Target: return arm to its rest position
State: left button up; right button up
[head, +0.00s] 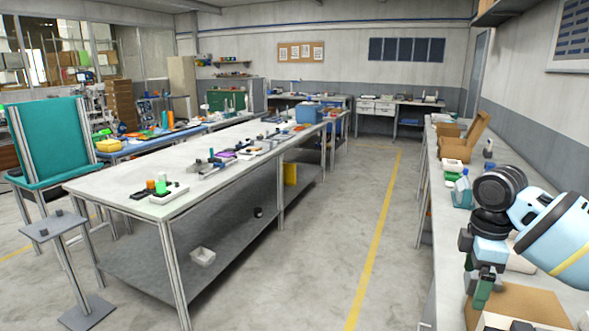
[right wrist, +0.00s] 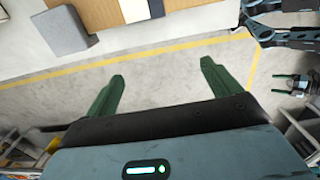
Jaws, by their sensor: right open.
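My right arm comes in at the right edge of the head view, folded above the right-hand bench. My right gripper (head: 482,291) points down there, near a cardboard box on that bench. In the right wrist view its two green fingers stand wide apart, and the right gripper (right wrist: 161,78) is open with nothing between them. Floor with a yellow line shows beyond the fingers. My left gripper cannot be made out in the head view.
The right-hand bench (head: 432,190) holds an open cardboard box (head: 467,138) and small items close to my arm. A long central table (head: 110,181) carries tools and small parts. The aisle floor (head: 335,235) with a yellow line (head: 377,235) is clear.

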jog(key=s+a+f+y, duration=0.1)
jog(key=s+a+f, duration=0.3)
jog(key=a+f, duration=0.3)
jog(key=s+a+f+m, duration=0.1)
jog(key=s+a+f, duration=0.35)
jog(key=f, duration=0.55)
jog(key=s+a+f+y, duration=0.1)
jog(key=s+a+f, duration=0.3)
jog(key=a+f, duration=0.3)
jog(key=s+a+f+m+t, duration=0.15)
jog(key=s+f+m, duration=0.3)
jog(key=s, duration=0.75)
jog(key=s+d+m+h, duration=0.1)
jog(key=s+d+m, duration=0.35)
jog(key=s, duration=0.75)
jog(key=w+a+f+t+y, duration=0.1)
jog(key=w+a+f+t, duration=0.2)
jog(key=w+f+t, duration=0.3)
jog(key=shift+w+a+f+t, duration=0.25)
jog(key=shift+f+t, duration=0.5)
jog(key=shift+f, duration=1.3)
jog(key=shift+d, duration=0.1)
